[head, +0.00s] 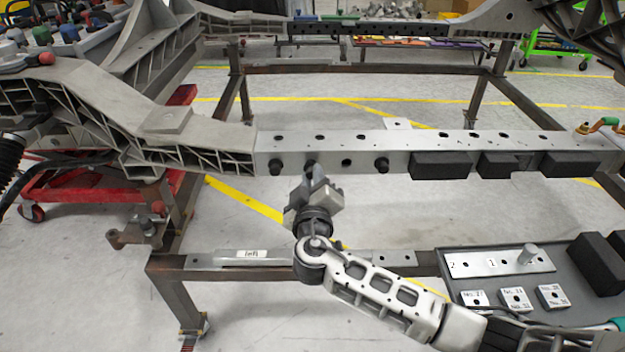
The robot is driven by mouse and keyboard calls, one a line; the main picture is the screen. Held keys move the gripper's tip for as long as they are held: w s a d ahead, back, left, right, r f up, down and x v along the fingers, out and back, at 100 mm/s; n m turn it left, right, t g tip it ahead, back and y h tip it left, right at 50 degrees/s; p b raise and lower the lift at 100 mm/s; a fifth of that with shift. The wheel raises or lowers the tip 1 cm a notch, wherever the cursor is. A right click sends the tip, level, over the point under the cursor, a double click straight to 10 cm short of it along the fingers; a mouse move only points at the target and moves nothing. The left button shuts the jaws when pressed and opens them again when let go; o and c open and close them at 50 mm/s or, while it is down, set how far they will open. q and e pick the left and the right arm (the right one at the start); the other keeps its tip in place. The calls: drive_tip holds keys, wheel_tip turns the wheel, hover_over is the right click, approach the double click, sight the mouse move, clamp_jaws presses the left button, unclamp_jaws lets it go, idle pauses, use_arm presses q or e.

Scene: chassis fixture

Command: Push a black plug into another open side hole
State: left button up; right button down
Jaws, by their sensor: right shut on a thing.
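The grey chassis beam (300,145) runs across the middle of the head view, with a row of holes in its side face. A black plug (275,168) sits in the leftmost side hole, and another black plug (381,165) sits farther right. A dark side hole (346,162) between them looks open. My right gripper (312,180) reaches up to the beam's side face, left of that hole. It is shut on a black plug, mostly hidden by the fingers, at a side hole. How deep this plug sits cannot be told. My left gripper is not in view.
Black blocks (440,165) are on the beam's right part. A steel frame (210,275) stands below, bearing a labelled plate (250,257). A grey tray (590,310) with numbered blocks and black foam lies lower right. A red cart (90,185) is at left.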

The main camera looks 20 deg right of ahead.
drive_tip(key=shift+w+d+b, duration=0.2)
drive_tip(key=shift+w+b, duration=0.2)
drive_tip(key=shift+w, duration=0.15)
drive_tip(key=c, duration=1.2)
unclamp_jaws()
drive_tip(key=p+v, duration=0.1)
drive_tip(key=v, duration=0.8)
drive_tip(key=shift+f, duration=0.1)
